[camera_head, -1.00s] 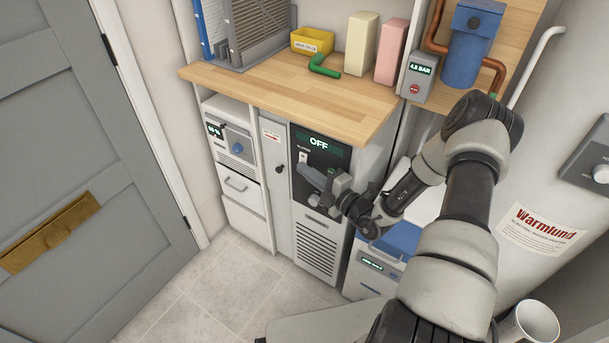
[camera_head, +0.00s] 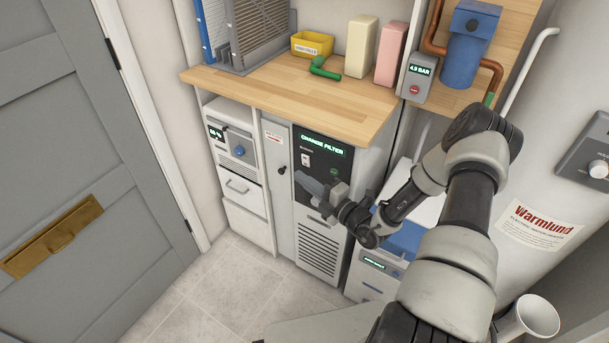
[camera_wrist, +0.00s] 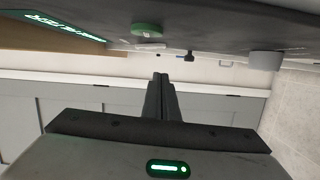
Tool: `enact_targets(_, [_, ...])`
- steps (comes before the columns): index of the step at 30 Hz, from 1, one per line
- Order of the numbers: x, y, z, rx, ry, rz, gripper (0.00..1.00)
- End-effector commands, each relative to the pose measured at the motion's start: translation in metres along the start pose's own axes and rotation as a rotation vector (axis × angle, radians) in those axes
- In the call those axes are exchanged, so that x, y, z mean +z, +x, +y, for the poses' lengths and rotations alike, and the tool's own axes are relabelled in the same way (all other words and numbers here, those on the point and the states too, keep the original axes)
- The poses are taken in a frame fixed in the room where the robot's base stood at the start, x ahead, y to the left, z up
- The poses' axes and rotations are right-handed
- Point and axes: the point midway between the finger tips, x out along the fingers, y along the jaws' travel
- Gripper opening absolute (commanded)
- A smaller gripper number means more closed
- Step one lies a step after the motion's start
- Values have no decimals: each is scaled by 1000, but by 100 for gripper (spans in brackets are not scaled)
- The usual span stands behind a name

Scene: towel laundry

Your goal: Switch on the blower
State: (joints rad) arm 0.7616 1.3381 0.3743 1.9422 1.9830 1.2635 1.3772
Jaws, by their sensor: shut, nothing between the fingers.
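The blower (camera_head: 318,243) is a light grey cabinet with a dark upper panel under the wooden counter. Its display (camera_head: 322,146) reads "CHANGE FILTER" in green. A small white rocker switch (camera_head: 305,160) is on the panel, with a green button (camera_head: 334,171) to its right. The green button also shows in the wrist view (camera_wrist: 146,29). My gripper (camera_head: 300,178) is shut and empty in front of the panel, just below the switch. In the wrist view its fingers (camera_wrist: 160,80) are together, apart from the panel. Part of the lower panel is hidden behind my gripper.
The wooden counter (camera_head: 270,95) overhangs the panel and holds a yellow bin (camera_head: 312,43), a green pipe (camera_head: 322,69) and grey filters. A unit with a blue lid (camera_head: 402,240) stands at the right. The tiled floor (camera_head: 190,290) is clear.

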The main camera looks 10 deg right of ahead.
Motion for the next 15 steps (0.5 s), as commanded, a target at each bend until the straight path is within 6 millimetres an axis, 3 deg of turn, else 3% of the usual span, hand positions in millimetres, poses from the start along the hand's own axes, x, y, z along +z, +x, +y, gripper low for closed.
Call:
enact_targets(9, [-1,-68,-3,-1,1,-1,0])
enact_targets(15, [-2,-94,-4,0,1,1,0])
